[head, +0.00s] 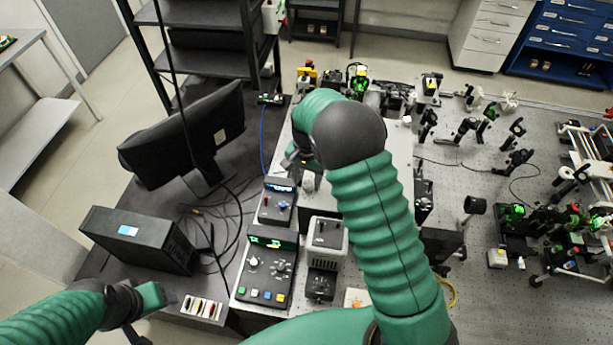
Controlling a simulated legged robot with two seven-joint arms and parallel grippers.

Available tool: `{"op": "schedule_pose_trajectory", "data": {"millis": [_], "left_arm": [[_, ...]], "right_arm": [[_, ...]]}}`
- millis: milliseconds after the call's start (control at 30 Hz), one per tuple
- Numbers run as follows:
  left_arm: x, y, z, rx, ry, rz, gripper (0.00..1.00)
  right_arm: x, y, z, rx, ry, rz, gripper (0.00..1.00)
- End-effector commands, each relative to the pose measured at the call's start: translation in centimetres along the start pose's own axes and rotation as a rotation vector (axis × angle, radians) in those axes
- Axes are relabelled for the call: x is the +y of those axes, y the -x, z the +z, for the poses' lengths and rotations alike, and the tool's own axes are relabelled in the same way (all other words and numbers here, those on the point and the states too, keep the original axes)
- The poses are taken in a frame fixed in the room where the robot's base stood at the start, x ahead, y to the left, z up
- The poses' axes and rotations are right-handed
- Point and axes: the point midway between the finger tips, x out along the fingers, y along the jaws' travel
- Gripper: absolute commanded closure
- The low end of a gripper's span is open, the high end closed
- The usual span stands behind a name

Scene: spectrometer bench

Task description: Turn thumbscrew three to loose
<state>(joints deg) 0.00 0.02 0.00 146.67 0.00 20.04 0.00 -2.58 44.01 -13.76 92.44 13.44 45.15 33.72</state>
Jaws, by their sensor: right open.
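My right arm reaches up the middle of the head view and bends at a dark elbow. Its gripper (290,161) is open, small and partly hidden behind the green wrist, over the left edge of the pale grey housing (400,165). A small silvery knob-like part (308,184) stands just below the gripper, apart from it as far as I can see. I cannot tell whether it is a thumbscrew, or which number. No other thumbscrew can be made out; my arm covers much of the housing. My left gripper (135,334) is at the bottom left edge, partly cut off.
A control box with red and blue knobs (277,206), a larger panel (268,268) and a grey instrument (326,258) stand in front of the housing. A monitor (185,135) and black computer case (138,240) are left. Optics mounts crowd the perforated table (470,190) at right.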

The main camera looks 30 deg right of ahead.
Motion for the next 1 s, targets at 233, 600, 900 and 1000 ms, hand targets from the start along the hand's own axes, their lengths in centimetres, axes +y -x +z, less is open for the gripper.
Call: {"op": "schedule_pose_trajectory", "data": {"millis": [233, 600, 900, 1000], "left_arm": [[0.00, 0.27, -0.05, 0.000, 0.000, 0.000, 0.35], [0.00, 0.25, -0.05, 0.000, 0.000, 0.000, 0.35], [0.00, 0.24, -0.05, 0.000, 0.000, 0.000, 0.35], [0.00, 0.18, -0.04, 0.000, 0.000, 0.000, 0.35]], "right_arm": [[0.03, -0.94, 0.03, 0.001, 0.000, -0.001, 0.52], [-0.05, -0.92, -0.03, 0.000, 0.000, -0.001, 0.86], [-0.05, -0.89, -0.02, 0.001, 0.001, -0.001, 1.00], [-0.06, -0.90, -0.02, 0.001, 0.008, -0.001, 1.00]]}}
